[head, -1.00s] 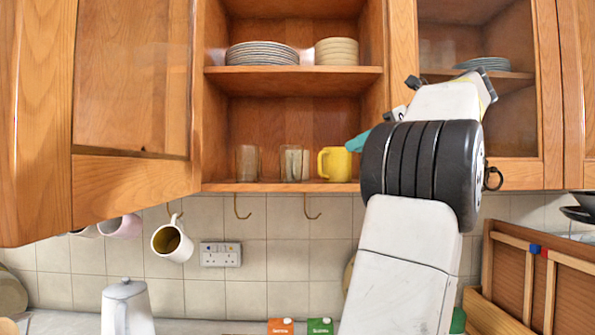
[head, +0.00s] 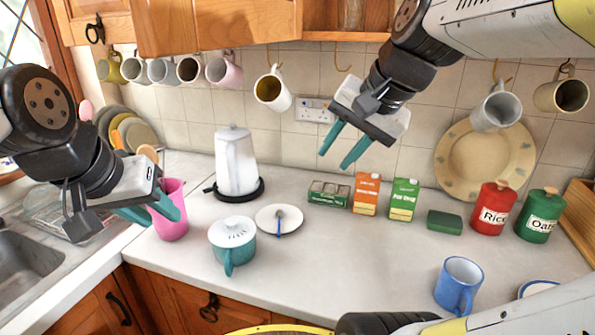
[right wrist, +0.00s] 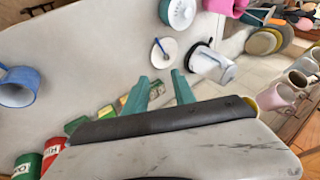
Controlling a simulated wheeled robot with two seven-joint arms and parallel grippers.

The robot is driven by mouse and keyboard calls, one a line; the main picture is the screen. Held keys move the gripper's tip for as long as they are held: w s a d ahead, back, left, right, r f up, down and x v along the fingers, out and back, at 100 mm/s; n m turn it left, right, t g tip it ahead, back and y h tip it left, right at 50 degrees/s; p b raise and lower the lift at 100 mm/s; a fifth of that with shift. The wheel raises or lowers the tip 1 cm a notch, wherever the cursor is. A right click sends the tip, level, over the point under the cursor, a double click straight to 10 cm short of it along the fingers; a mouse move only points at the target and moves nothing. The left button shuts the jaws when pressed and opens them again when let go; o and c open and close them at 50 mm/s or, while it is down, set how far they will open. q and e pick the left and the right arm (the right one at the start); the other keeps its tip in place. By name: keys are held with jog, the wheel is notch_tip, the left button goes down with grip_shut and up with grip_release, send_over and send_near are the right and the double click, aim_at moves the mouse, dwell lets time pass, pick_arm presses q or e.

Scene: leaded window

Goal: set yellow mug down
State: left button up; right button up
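The bright yellow mug from the cupboard shelf is not in view now; the shelf is mostly above the head view. My right gripper (head: 342,152) is open and empty, in front of the tiled wall above the counter. The right wrist view shows its two teal fingers (right wrist: 159,92) apart with nothing between them. My left gripper (head: 150,214) is open at the left, its fingers in front of the pink cup (head: 172,226); I cannot tell if they touch it.
On the counter (head: 340,262) are a white kettle (head: 236,165), a teal pot (head: 231,243), a saucer with a spoon (head: 290,221), cartons (head: 366,195), red (head: 493,210) and green (head: 537,216) canisters, and a blue mug (head: 459,282). The middle front is clear. A cupboard door (head: 205,25) hangs above.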

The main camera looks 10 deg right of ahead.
jog(key=s+a+f+n, duration=0.3)
jog(key=s+f+n, duration=0.1)
jog(key=f+n, duration=0.2)
jog(key=shift+f+n+h, duration=0.25)
jog(key=shift+n+h, duration=0.15)
jog(key=shift+n, duration=0.2)
dwell(0.6)
